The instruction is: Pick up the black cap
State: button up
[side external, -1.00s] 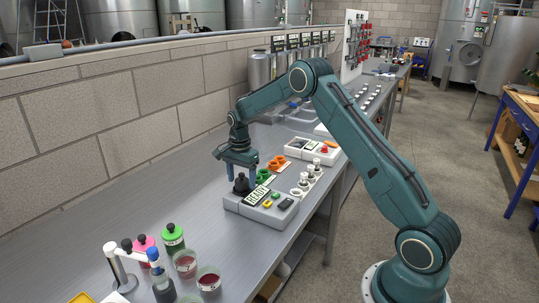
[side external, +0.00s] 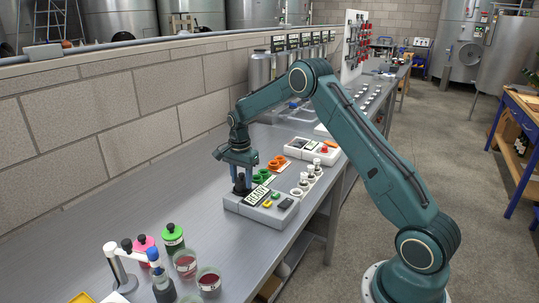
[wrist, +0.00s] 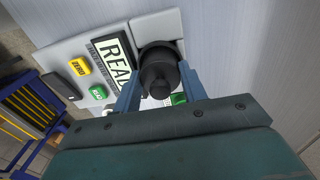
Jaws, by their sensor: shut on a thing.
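The black cap (wrist: 160,72) sits on the grey instrument, at its end beside the display, and is seen from above in the wrist view. My gripper (wrist: 160,88) has its two blue fingers on either side of the cap and is shut on it. In the side view my gripper (side external: 240,180) points down over the left end of the instrument, with the dark cap (side external: 239,187) between the fingers. Whether the cap is clear of the instrument cannot be told.
The grey instrument (side external: 262,214) has a "READY" display, with yellow and green buttons. Orange and green rings (side external: 275,164), white-capped vials (side external: 309,171) and another instrument (side external: 312,151) stand behind it. A green-topped bottle (side external: 173,238) and cups (side external: 208,281) stand in front. The bench at left is clear.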

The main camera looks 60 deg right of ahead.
jog(key=shift+r, duration=0.1)
notch_tip(320, 180, up, 20)
dwell(0.8)
jog(key=shift+f, duration=0.2)
dwell(0.3)
send_over(241, 174)
notch_tip(241, 174, down, 12)
jog(key=shift+f, duration=0.15)
jog(key=shift+f, duration=0.15)
jog(key=shift+f, duration=1.3)
jog(key=shift+f, duration=1.7)
dwell(1.9)
